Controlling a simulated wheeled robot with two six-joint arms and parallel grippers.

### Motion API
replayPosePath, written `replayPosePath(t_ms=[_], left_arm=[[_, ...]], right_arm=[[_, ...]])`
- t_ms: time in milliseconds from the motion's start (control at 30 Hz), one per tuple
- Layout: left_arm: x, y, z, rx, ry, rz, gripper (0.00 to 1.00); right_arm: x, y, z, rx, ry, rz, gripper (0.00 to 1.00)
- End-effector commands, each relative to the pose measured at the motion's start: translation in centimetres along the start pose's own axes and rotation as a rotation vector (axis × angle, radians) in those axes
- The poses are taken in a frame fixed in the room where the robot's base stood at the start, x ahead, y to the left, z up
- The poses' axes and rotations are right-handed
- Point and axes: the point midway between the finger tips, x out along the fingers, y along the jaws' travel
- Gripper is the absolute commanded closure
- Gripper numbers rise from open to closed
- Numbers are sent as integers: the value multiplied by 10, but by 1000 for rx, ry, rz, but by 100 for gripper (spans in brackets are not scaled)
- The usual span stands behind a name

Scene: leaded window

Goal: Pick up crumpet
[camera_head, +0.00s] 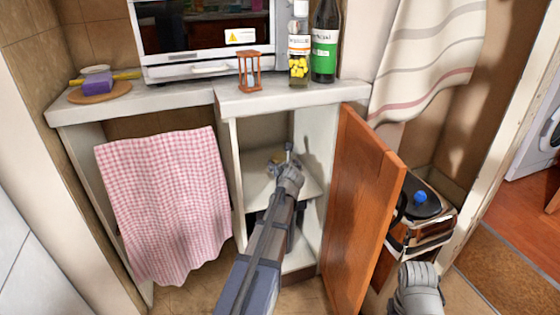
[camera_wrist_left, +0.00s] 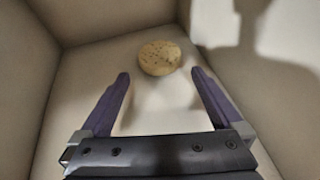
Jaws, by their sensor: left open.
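The crumpet (camera_wrist_left: 159,57) is a round, pale brown cake with dark specks. It lies on the pale shelf inside the cupboard, just beyond the fingertips in the left wrist view. In the head view the crumpet (camera_head: 275,157) is small and partly hidden by my left gripper (camera_head: 283,160). My left gripper (camera_wrist_left: 160,78) is open, its two purple fingers spread wider than the crumpet, with nothing between them. A grey part of my right arm shows at the lower right of the head view, but its fingers do not show.
The orange-brown cupboard door (camera_head: 362,210) stands open to the right of my left arm. Cupboard walls (camera_wrist_left: 65,20) flank the shelf. A checked cloth (camera_head: 165,195) hangs at left. The counter (camera_head: 290,99) above holds an hourglass (camera_head: 249,72) and bottles (camera_head: 325,45).

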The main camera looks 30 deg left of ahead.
Motion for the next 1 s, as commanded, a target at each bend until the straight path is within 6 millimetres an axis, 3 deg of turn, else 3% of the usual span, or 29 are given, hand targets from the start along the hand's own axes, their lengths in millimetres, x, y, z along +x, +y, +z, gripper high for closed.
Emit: replayPosePath(t_ms=[67, 333, 633, 867, 1000], left_arm=[[12, 0, -1, 0, 0, 0, 0], [21, 0, 0, -1, 0, 0, 0], [62, 0, 2, -1, 0, 1, 0], [63, 0, 3, -1, 0, -1, 0], [63, 0, 3, -1, 0, 0, 12]], right_arm=[[5, 0, 0, 1, 0, 0, 50], [8, -1, 0, 2, 0, 0, 50], [22, -2, -1, 5, 0, 0, 50], [21, -2, -1, 6, 0, 0, 50], [21, -2, -1, 6, 0, 0, 50]])
